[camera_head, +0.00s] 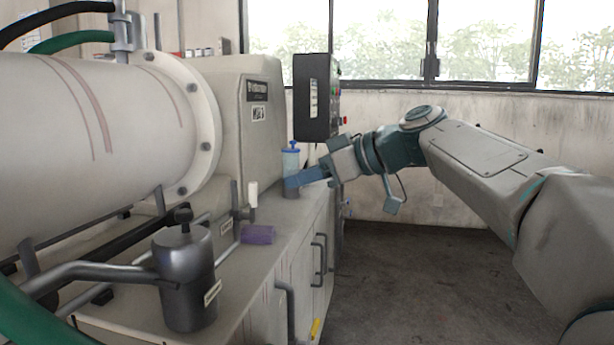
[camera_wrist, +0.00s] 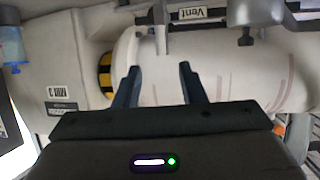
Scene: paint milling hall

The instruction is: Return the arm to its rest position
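My arm reaches in from the right in the head view. My gripper (camera_head: 292,182) is over the cabinet top, with its blue fingers pointing left. In the wrist view my gripper (camera_wrist: 158,76) has its two dark fingers spread apart, with nothing held between them. In the head view the fingers overlap a blue-capped bottle (camera_head: 291,160) and partly hide it. What seems to be the same bottle (camera_wrist: 11,45) is at the left edge of the wrist view, outside the fingers.
A large cream mill drum (camera_head: 95,130) fills the left. On the cabinet top (camera_head: 235,285) are a metal pot (camera_head: 187,285), a purple block (camera_head: 258,234) and a white-topped handle (camera_head: 253,195). A dark control box (camera_head: 312,97) stands behind. The floor (camera_head: 410,280) below my arm is clear.

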